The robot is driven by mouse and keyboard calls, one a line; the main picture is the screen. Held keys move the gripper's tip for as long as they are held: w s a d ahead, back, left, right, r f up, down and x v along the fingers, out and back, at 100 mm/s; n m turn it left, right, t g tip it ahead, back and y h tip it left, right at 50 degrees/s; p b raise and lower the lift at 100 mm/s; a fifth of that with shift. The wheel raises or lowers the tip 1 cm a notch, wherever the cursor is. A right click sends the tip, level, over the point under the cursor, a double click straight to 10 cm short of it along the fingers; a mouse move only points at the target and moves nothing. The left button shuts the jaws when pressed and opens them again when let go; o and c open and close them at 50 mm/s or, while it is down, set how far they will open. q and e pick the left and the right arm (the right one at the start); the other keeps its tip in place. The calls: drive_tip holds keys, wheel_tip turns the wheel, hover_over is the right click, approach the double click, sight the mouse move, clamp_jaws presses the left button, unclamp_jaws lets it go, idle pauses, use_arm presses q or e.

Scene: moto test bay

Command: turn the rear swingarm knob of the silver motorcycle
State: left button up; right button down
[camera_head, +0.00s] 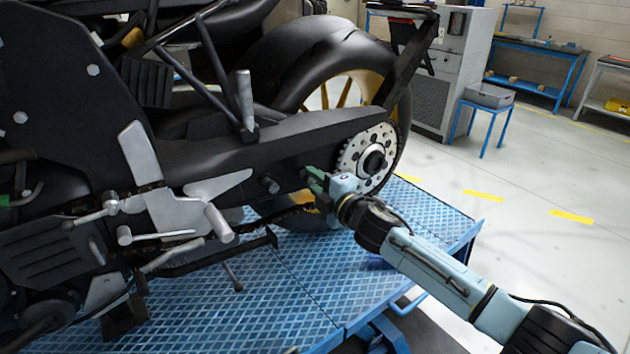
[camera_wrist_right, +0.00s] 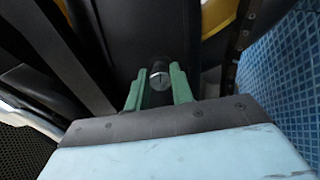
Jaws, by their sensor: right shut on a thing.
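The silver motorcycle has a long dark swingarm (camera_head: 240,150) running back to the rear wheel (camera_head: 330,60). My right gripper (camera_head: 314,181) reaches in from the right, at the lower rear part of the swingarm, just left of the toothed disc. Its green fingers are closed on the swingarm knob (camera_wrist_right: 160,76), a small dark round piece with a slotted silver end. In the wrist view the knob sits between the two fingers. In the head view the fingers hide it. My left gripper is not in view.
The motorcycle stands on a blue patterned platform (camera_head: 290,285). Open floor (camera_head: 540,175) lies to the right.

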idle(0.4)
drive_tip(key=c, duration=1.2)
unclamp_jaws()
drive_tip(key=v, duration=1.3)
drive_tip(key=shift+s+p, duration=0.2)
drive_tip(key=shift+p, duration=0.25)
drive_tip(key=shift+d+f, duration=0.1)
drive_tip(key=shift+d, duration=0.05)
